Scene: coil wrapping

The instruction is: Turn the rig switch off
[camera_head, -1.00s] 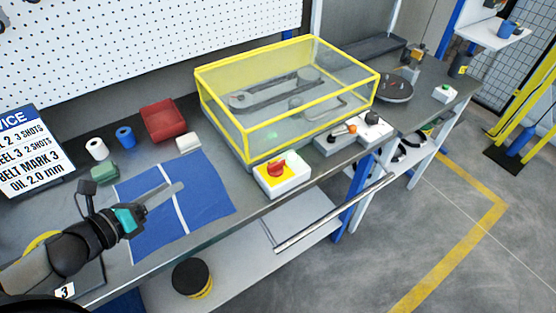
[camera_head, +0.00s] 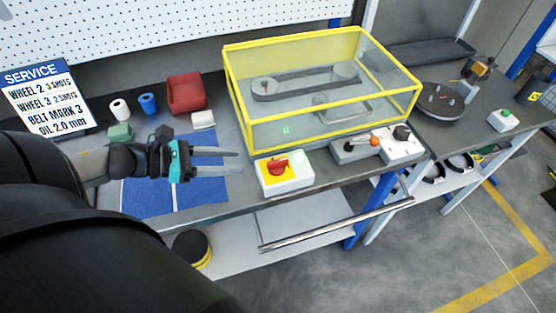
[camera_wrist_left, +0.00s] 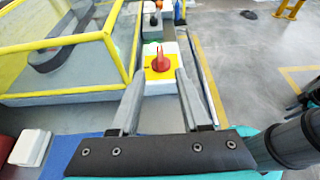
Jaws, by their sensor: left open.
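The rig switch is a red rotary knob (camera_head: 277,166) on a yellow plate on a white box (camera_head: 296,179), at the front edge of the bench. A small green light (camera_head: 286,130) shows inside the yellow-framed clear guard (camera_head: 322,85) behind it. My left gripper (camera_head: 238,161) is open and empty, above the blue mat and to the left of the switch box, fingers pointing at it. In the left wrist view the red knob (camera_wrist_left: 160,60) shows ahead, between and beyond the two fingertips, apart from them. My right gripper is not in view.
Right of the switch stands a grey box with an orange-tipped lever (camera_head: 374,140). A blue mat (camera_head: 150,196) lies under my gripper. A red bin (camera_head: 187,93), rolls and a white block (camera_head: 203,119) stand behind. A metal rail (camera_head: 340,222) runs along the bench front.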

